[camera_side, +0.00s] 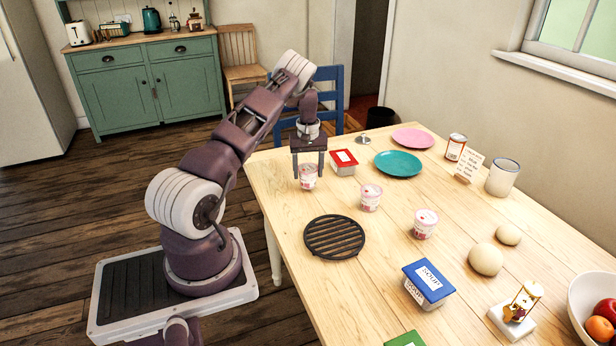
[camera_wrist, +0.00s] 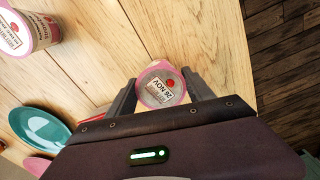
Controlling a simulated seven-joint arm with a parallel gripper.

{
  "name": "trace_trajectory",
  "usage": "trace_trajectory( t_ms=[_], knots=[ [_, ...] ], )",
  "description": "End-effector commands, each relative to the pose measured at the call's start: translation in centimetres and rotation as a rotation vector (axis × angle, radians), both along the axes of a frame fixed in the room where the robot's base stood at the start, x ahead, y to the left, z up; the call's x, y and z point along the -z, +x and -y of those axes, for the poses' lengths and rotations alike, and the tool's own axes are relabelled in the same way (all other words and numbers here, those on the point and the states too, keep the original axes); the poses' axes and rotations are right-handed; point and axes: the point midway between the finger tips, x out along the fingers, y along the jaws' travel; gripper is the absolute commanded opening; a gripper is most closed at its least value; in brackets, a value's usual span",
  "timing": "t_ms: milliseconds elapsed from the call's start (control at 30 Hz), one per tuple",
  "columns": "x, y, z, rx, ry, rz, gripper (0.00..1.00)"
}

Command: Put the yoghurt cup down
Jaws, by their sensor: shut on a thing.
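A pink and white yoghurt cup (camera_side: 308,178) is between the fingers of my gripper (camera_side: 308,172), near the table's far left edge. In the wrist view the cup (camera_wrist: 161,86) shows its lid with a date label, and my gripper (camera_wrist: 161,95) is shut on it from both sides. The cup looks upright and at or close to the table top; I cannot tell if its base touches. Two similar yoghurt cups stand on the table, one in the middle (camera_side: 371,197) and one further right (camera_side: 425,223).
A red-lidded tub (camera_side: 343,162) stands just right of my gripper. A teal plate (camera_side: 398,163), a pink plate (camera_side: 413,138) and a black round trivet (camera_side: 334,237) lie on the wooden table (camera_side: 290,215). A blue soup tub (camera_side: 428,283) is nearer the front. Bare wood lies left of the trivet.

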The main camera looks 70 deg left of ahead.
Motion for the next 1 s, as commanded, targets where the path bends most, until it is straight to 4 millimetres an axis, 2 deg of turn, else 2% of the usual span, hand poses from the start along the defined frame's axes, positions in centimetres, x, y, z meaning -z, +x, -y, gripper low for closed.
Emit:
trace_trajectory(
  t_ms=[33,200,333,433,567,667,800,900,1000],
  knots=[
    [-1.4,0.1,-0.1,0.001,0.003,0.004,0.14],
    [-5.8,0.1,-0.1,0.000,0.004,0.003,0.14],
    [-7.9,0.1,0.2,0.000,0.002,0.001,0.14],
    [-8.9,0.5,2.0,0.006,0.001,0.005,0.14],
    [-9.5,1.1,7.0,0.031,-0.001,0.008,0.14],
    [-9.9,1.0,12.1,0.072,0.000,0.008,0.14],
    [-10.3,-0.2,18.9,0.143,-0.001,0.005,0.14],
    [-10.5,-1.3,22.1,0.186,0.001,0.001,0.14],
    [-10.3,-1.9,23.7,0.208,0.000,-0.001,0.14]
  ],
)
